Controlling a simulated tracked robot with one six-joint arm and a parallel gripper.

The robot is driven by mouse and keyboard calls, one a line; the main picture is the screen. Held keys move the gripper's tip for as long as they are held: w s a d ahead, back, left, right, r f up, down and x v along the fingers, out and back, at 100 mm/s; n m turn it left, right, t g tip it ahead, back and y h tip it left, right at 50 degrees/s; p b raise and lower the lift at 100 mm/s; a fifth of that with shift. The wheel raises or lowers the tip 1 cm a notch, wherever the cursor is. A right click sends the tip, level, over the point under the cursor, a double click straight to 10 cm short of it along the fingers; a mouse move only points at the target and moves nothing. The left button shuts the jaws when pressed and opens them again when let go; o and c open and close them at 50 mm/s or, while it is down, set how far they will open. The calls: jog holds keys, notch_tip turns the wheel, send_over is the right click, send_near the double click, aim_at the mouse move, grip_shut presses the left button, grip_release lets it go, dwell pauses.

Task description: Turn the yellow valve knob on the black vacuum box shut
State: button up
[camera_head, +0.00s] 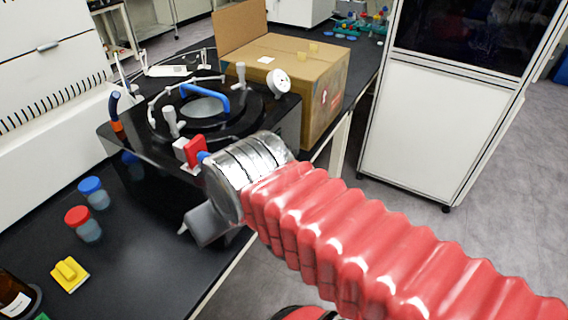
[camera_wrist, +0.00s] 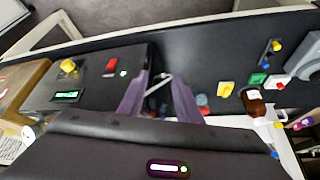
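The black vacuum box (camera_head: 118,142) stands on the bench in the head view, with a round lid and blue handle on top. In the wrist view its front panel (camera_wrist: 90,88) is at the left, with the yellow valve knob (camera_wrist: 68,66) beside a red switch and above a green display. The knob does not show in the head view. My gripper (camera_head: 190,230) is in front of the box in the head view, partly hidden by my arm. In the wrist view my gripper (camera_wrist: 160,80) has its fingers apart, to the right of the knob and not touching it.
A cardboard box (camera_head: 310,80) stands behind the vacuum box. A blue-capped jar (camera_head: 93,192), a red-capped jar (camera_head: 83,222), a yellow object (camera_head: 70,273) and a brown bottle (camera_head: 15,295) are on the bench at the left. Bare bench lies between them and my gripper.

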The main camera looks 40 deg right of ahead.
jog(key=shift+o, duration=0.2)
jog(key=shift+o, duration=0.8)
jog(key=shift+d, duration=0.1)
jog(key=shift+o, duration=0.8)
jog(key=shift+w+d+f, duration=0.1)
jog(key=shift+d+f, duration=0.05)
jog(key=shift+d, duration=0.05)
jog(key=shift+o, duration=0.3)
jog(key=d+f+m+g, duration=0.1)
jog(key=d+f+m, duration=0.1)
jog(key=d, duration=0.3)
jog(key=shift+w+d+f+m+g+h, duration=0.15)
jog(key=shift+d+f+m+g+h, duration=0.2)
jog(key=shift+f, duration=0.45)
jog(key=s+d+f+m+y, duration=0.2)
jog(key=d+f+m+y, duration=0.6)
jog(key=d+f+m, duration=0.6)
jog(key=w+d+m+t, duration=0.2)
jog(key=d+m+t, duration=0.4)
jog(key=d+m, duration=0.2)
jog(key=w+d+m+t+h, duration=0.1)
jog(key=w+d+m+t, duration=0.2)
jog(key=d+m+t, duration=0.4)
jog(key=shift+d+m, duration=0.55)
jog(key=shift+d, duration=0.15)
